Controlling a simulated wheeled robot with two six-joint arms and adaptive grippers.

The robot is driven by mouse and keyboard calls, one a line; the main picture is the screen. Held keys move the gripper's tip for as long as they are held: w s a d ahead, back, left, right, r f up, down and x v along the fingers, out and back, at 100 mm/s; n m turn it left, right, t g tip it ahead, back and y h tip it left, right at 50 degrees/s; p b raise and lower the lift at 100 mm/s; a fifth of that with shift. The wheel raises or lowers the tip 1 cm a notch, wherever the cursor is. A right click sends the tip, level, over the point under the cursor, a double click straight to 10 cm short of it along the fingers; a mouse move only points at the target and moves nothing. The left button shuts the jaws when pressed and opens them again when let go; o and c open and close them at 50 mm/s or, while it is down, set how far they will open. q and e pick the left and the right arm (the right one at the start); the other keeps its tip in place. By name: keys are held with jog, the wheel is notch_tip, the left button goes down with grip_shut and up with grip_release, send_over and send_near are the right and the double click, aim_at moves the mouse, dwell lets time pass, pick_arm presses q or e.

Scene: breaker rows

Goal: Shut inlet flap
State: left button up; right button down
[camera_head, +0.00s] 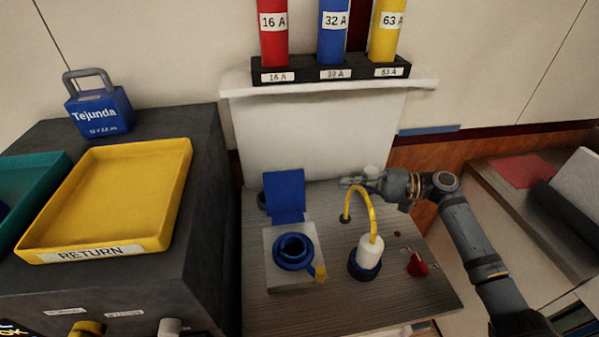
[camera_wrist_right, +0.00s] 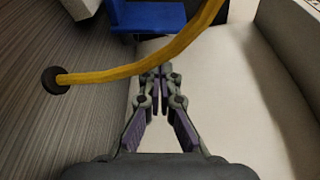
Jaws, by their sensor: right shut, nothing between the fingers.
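The blue inlet flap (camera_head: 285,193) stands raised at the back of the inlet, open and leaning back. The round blue inlet socket (camera_head: 293,251) on its pale square base is uncovered. My right gripper (camera_head: 345,182) is shut and empty, to the right of the flap and apart from it, behind the yellow cable. In the right wrist view my closed fingers (camera_wrist_right: 161,75) point toward a blue panel (camera_wrist_right: 150,17), which looks like the flap, at the top. My left gripper is not in view.
A yellow cable (camera_head: 362,191) arches from a hole in the grey panel (camera_head: 262,306) to a white plug (camera_head: 370,253) in a blue holder, close to my right gripper. A red switch (camera_head: 417,265) is at right. A yellow RETURN tray (camera_head: 183,165) stands left.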

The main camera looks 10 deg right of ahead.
jog(key=p, duration=0.2)
send_near(285, 194)
jog(key=w+a, duration=0.2)
jog(key=w, duration=0.3)
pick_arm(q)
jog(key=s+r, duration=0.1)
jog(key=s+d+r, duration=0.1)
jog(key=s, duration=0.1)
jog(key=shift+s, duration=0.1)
pick_arm(e)
jog(key=shift+a+r, duration=0.2)
jog(key=shift+a, duration=0.05)
